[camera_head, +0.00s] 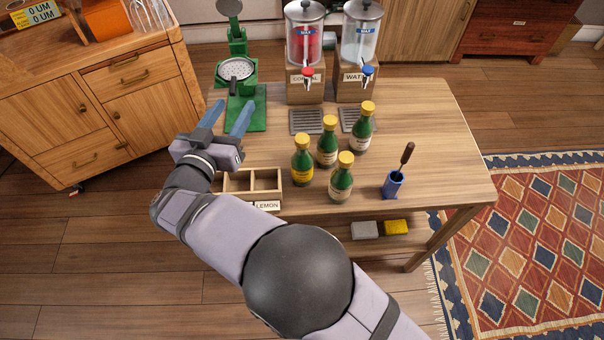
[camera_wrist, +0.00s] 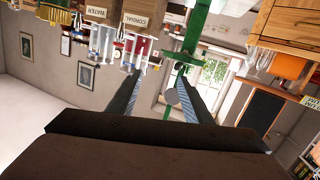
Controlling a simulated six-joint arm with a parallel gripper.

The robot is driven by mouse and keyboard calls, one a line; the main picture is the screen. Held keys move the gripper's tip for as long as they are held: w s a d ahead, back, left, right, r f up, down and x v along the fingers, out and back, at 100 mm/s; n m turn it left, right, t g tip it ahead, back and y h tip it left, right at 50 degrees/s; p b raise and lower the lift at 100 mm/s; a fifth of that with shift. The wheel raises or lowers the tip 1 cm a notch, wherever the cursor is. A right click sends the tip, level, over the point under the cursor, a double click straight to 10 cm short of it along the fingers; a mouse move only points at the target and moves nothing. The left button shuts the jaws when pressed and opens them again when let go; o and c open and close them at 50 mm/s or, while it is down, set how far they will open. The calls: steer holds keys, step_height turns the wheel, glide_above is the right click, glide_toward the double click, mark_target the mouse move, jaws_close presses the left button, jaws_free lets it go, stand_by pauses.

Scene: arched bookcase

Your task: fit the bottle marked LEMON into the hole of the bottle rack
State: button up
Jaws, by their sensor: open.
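Several green bottles with yellow caps stand upright in a group on the table. The left one (camera_head: 302,165) has a yellow label; the front one (camera_head: 341,184), the middle one (camera_head: 327,148) and the back right one (camera_head: 361,132) have paler labels. The label print is too small to read, so I cannot tell for sure which is LEMON. The wooden bottle rack (camera_head: 232,187), with empty compartments and a LEMON tag (camera_head: 267,206) at its front right, stands left of the bottles, partly behind my arm. My gripper (camera_head: 228,115) is open and empty, beyond the rack; its fingers also show in the wrist view (camera_wrist: 160,78).
A green press (camera_head: 238,70) stands just beyond my gripper. Red and clear dispensers (camera_head: 305,45) (camera_head: 358,50) stand at the back, with drip grates below. A blue holder (camera_head: 392,186) with a dark-handled tool is at the right.

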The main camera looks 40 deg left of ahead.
mark_target(298, 153)
steer(key=d+f+m+t+h+b, duration=0.1)
steer(key=d+f+m+h, duration=0.1)
steer(key=d+f+h, duration=0.1)
steer(key=d+f+m+t+h+b, duration=0.1)
steer(key=d+f+m+h, duration=0.2)
steer(key=d, duration=0.2)
steer(key=d+f+m+t+h+b, duration=0.1)
steer(key=d+f+m+h, duration=0.1)
steer(key=d+f+h, duration=0.1)
steer(key=shift+w+d+m+b, duration=0.1)
steer(key=shift+d+m+b, duration=0.3)
steer(key=shift+d, duration=0.3)
steer(key=shift+w+d+p, duration=0.2)
steer(key=shift+w+p, duration=0.2)
steer(key=shift+w, duration=1.1)
steer(key=shift+w+d+p, duration=0.15)
steer(key=shift+w+p, duration=0.25)
steer(key=shift+w, duration=1.75)
jaws_close()
